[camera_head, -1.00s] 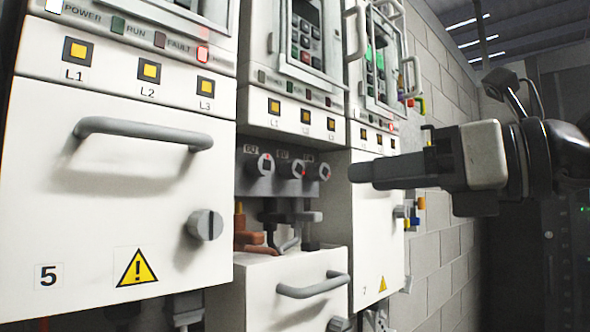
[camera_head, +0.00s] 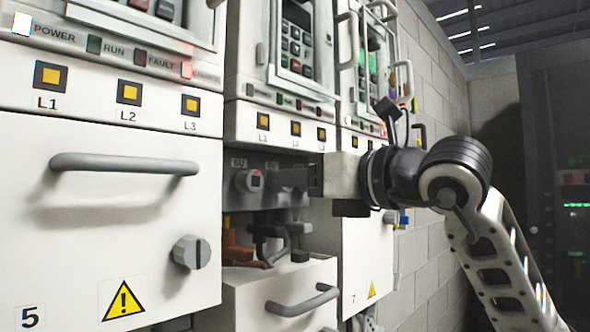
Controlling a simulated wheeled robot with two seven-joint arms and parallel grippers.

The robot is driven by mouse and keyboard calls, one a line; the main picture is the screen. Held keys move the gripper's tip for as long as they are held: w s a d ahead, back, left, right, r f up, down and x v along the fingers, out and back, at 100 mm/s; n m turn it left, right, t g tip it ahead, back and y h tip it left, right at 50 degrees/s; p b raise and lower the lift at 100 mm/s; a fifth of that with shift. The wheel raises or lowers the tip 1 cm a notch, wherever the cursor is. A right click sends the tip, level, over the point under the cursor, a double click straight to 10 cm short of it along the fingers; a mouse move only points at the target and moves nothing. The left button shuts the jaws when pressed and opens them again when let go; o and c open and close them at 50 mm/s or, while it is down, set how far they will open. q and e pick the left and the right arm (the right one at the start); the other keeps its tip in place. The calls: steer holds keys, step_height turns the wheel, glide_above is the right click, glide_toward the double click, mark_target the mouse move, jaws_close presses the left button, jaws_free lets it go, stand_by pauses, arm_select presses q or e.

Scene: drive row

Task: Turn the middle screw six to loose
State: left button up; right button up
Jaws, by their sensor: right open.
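Drive six is the middle unit, and its lower front cover (camera_head: 247,300) sits low, leaving the bay behind it exposed. A dark grey terminal block (camera_head: 275,200) in the bay carries the output screws. The left screw (camera_head: 249,181), round with a dark centre, shows clearly. My left gripper is not in view.
Drive five's closed cover (camera_head: 90,240), with a grey handle (camera_head: 125,164) and knob (camera_head: 191,252), fills the left. Drive seven's cover (camera_head: 368,250) is behind my arm on the right. Cables (camera_head: 268,240) hang below the terminal block. A block wall (camera_head: 440,100) stands beyond.

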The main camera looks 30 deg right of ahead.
steer(key=shift+w+a, duration=0.2)
steer(key=shift+w, duration=0.45)
steer(key=c, duration=0.9)
